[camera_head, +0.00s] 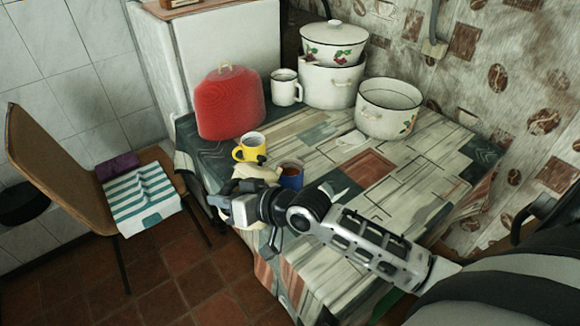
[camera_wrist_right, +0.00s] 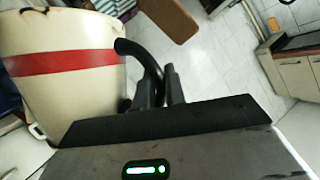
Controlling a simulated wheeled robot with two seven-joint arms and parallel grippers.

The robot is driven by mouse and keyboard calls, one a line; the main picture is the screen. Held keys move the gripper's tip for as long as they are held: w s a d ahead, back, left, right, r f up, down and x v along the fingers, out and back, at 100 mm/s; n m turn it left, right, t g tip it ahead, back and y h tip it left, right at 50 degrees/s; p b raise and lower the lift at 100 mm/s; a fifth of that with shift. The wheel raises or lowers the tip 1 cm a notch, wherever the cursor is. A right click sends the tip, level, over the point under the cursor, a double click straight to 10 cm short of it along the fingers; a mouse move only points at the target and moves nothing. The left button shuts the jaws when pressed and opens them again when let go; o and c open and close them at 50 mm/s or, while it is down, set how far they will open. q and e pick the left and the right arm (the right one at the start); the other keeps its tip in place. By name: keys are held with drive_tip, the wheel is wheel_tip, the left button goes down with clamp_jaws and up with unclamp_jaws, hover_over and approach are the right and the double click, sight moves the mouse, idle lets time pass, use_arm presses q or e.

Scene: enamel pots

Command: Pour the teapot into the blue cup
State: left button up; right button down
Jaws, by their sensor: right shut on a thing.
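The cream teapot (camera_head: 258,172) with a black lid knob is near the table's left edge in the head view, partly hidden by my right gripper (camera_head: 230,200). In the right wrist view the teapot (camera_wrist_right: 60,70) shows a red band and a black handle. My right gripper (camera_wrist_right: 158,85) is shut on this handle. The blue cup (camera_head: 291,180) stands just right of the teapot, with a reddish-brown inside. I cannot tell the teapot's exact tilt or whether it touches the table. My left gripper is out of view.
A yellow cup (camera_head: 249,148) stands just behind the teapot. A red cozy-like dome (camera_head: 230,103), a white mug (camera_head: 285,88) and white enamel pots (camera_head: 388,108) stand farther back. The table's (camera_head: 400,190) right part is clear. A chair (camera_head: 60,160) is at the left.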

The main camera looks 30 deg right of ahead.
drive_tip(key=shift+w+d+r, duration=0.2)
drive_tip(key=shift+d+r, duration=0.1)
drive_tip(key=shift+r, duration=0.25)
idle(0.4)
